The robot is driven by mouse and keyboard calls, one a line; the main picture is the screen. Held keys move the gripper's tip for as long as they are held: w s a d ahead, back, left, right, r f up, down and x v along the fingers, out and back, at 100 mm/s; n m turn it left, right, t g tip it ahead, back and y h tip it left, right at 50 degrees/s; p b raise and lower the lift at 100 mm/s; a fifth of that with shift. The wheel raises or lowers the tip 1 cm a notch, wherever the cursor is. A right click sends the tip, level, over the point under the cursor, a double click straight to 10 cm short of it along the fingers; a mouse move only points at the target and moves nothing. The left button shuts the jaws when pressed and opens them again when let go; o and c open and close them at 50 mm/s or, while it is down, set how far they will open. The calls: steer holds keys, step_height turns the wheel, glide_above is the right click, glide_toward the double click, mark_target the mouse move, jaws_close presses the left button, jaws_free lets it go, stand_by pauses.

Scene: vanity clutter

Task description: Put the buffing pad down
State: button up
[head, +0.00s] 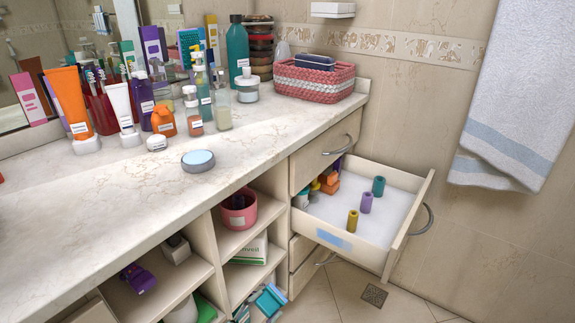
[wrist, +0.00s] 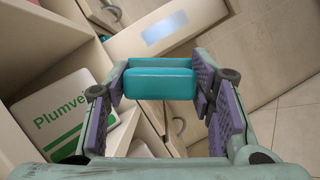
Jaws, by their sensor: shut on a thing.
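The buffing pad, a teal rounded block, is between the purple-padded fingers of my gripper (wrist: 160,92) in the wrist view. The teal pad (wrist: 158,84) spans the gap between the fingers, and both of them press on its ends. In the head view my gripper (head: 262,302) shows at the bottom edge, low in front of the open shelves, with the pad (head: 270,299) in it. It is held in the air, below the countertop and to the left of the open drawer. Part of the gripper is cut off by the frame.
An open drawer (head: 372,265) holds teal, purple and yellow rollers and orange items. Its white floor has free room. Shelves hold a pink pot (head: 239,209) and a green-white box (head: 250,251). The marble counter (head: 110,210) is clear in front, with a round disc (head: 198,161); bottles crowd behind.

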steer(key=w+d+f+b, duration=0.1)
steer(key=d+f+b, duration=0.1)
steer(key=f, duration=0.7)
steer(key=w+d+f+g+h+b, duration=0.1)
steer(key=d+f, duration=0.3)
steer(key=f, duration=0.4)
steer(key=shift+w+d+f+m+b, duration=0.15)
steer(key=shift+w+f+m+b, duration=0.25)
steer(key=shift+b, duration=0.4)
steer(key=shift+d, duration=0.15)
